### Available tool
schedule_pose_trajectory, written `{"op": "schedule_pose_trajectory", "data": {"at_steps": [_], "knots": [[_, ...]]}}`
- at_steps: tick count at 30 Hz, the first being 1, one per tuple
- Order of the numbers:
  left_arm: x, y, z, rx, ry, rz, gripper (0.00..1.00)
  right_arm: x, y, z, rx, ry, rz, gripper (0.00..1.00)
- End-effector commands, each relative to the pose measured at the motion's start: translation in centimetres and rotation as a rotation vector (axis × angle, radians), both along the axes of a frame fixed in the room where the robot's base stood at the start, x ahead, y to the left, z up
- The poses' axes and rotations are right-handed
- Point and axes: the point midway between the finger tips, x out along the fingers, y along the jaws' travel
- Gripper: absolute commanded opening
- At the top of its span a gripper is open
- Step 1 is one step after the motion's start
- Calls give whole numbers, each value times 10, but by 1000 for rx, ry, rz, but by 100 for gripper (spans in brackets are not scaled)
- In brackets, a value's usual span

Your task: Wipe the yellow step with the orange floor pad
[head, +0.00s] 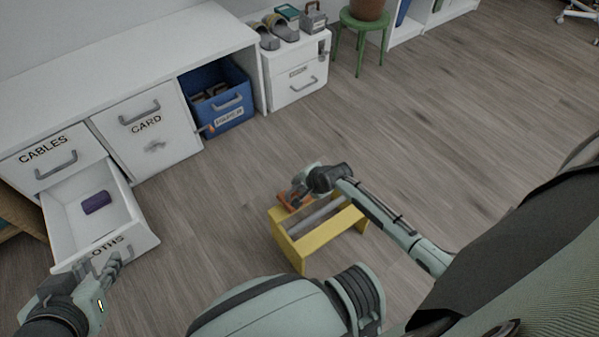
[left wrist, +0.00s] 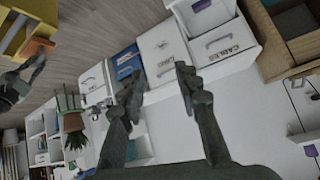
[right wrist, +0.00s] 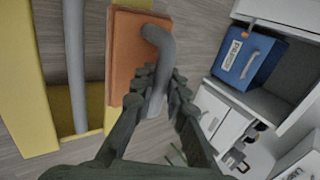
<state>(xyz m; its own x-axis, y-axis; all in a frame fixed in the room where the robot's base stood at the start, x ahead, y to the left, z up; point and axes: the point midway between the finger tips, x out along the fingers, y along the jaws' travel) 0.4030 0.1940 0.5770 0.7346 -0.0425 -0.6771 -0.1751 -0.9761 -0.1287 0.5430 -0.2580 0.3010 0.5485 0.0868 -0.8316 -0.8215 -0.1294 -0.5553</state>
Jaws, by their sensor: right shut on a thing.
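The yellow step (head: 325,243) stands on the floor at the centre in the head view. A grey bar runs along it. The orange floor pad (head: 290,202) is at the step's far left end, and I cannot tell whether it touches the top. My right gripper (head: 300,188) is shut on the pad's grey handle. In the right wrist view the pad (right wrist: 126,55) lies alongside the step's yellow boards (right wrist: 25,85), its handle (right wrist: 160,50) between my fingers. My left gripper (head: 115,266) appears beside the open drawer's front. In the left wrist view its fingers (left wrist: 158,85) are apart and empty.
The open CLOTHS drawer (head: 140,240) holds a purple roll (head: 96,202). A white desk (head: 130,60) with drawers and a blue bin (head: 222,100) lines the left. A green stool (head: 365,25) with a pot stands at the back. Floor behind and right of the step is clear.

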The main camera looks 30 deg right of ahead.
Motion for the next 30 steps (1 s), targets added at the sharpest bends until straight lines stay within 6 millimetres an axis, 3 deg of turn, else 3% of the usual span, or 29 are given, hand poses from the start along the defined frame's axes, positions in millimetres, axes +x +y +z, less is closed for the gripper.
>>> {"op": "schedule_pose_trajectory", "data": {"at_steps": [30], "knots": [[-58, 54, -45, 107, 344, 109, 32, 3, -1, 21, 1, -1, 3, 0]]}}
